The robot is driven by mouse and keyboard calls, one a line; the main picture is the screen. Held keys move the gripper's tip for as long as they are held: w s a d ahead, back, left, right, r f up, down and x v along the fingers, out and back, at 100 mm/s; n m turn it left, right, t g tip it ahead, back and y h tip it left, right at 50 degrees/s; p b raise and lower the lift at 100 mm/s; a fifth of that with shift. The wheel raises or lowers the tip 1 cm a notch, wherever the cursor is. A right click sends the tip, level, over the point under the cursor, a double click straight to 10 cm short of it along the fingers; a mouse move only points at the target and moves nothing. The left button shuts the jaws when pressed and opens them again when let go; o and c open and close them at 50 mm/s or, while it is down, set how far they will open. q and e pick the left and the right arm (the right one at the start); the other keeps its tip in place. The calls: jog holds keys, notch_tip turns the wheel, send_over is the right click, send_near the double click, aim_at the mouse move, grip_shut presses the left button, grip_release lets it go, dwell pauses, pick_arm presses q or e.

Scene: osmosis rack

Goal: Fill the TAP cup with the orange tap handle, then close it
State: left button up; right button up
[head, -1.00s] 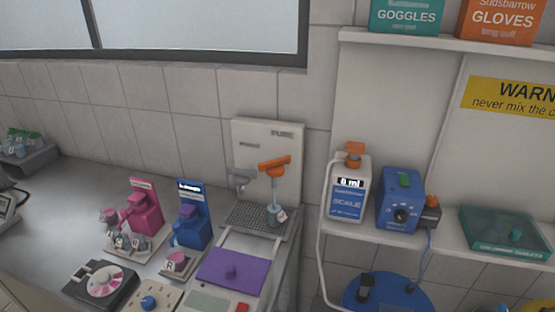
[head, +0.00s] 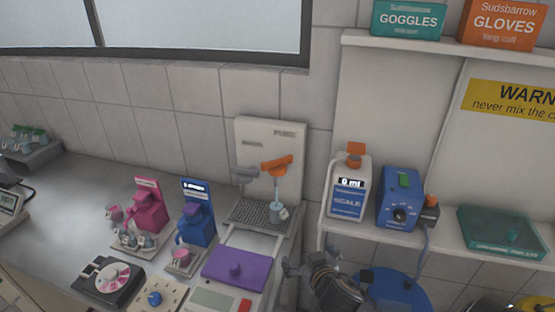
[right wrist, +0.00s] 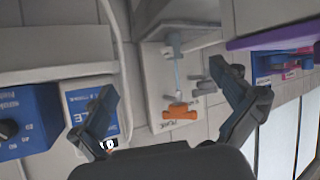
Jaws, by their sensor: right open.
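The orange tap handle (head: 278,165) sits on the white back panel, beside a grey tap (head: 245,177). A pale blue upright column runs down from it to a small grey cup (head: 279,213) with a white tag, standing on the grille. I cannot tell whether the column is water or a spout, and the tag is too small to read. My right gripper (head: 309,266) is open and empty, low and to the right of the cup. In the right wrist view the orange handle (right wrist: 181,112) shows between its open fingers (right wrist: 163,80), some way off. My left gripper is out of view.
A white and blue container (head: 348,200) reading "0 ml" and a blue dial box (head: 400,198) stand on the right shelf (head: 455,242). Blue (head: 196,222) and pink (head: 149,208) dispensers stand left of the grille. A purple-lidded unit (head: 235,268) is in front.

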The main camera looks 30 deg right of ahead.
aim_at(278, 161)
jog(key=w+d+r+n+t+y, duration=0.1)
jog(key=w+d+r+t, duration=0.2)
jog(key=w+r, duration=0.3)
jog(key=w+d+r+t+y, duration=0.25)
jog(key=w+r+t, duration=0.2)
jog(key=r, duration=0.25)
jog(key=shift+g+h, duration=0.45)
jog(key=w+p, duration=0.1)
jog(key=w, duration=0.3)
jog(key=w+p, duration=0.1)
jog(key=w, duration=0.3)
jog(key=w+d+p, duration=0.1)
jog(key=w, duration=0.3)
jog(key=shift+w+r, duration=0.2)
jog(key=shift+w+d, duration=0.15)
jog(key=shift+w, duration=0.7)
jog(key=c, duration=0.8)
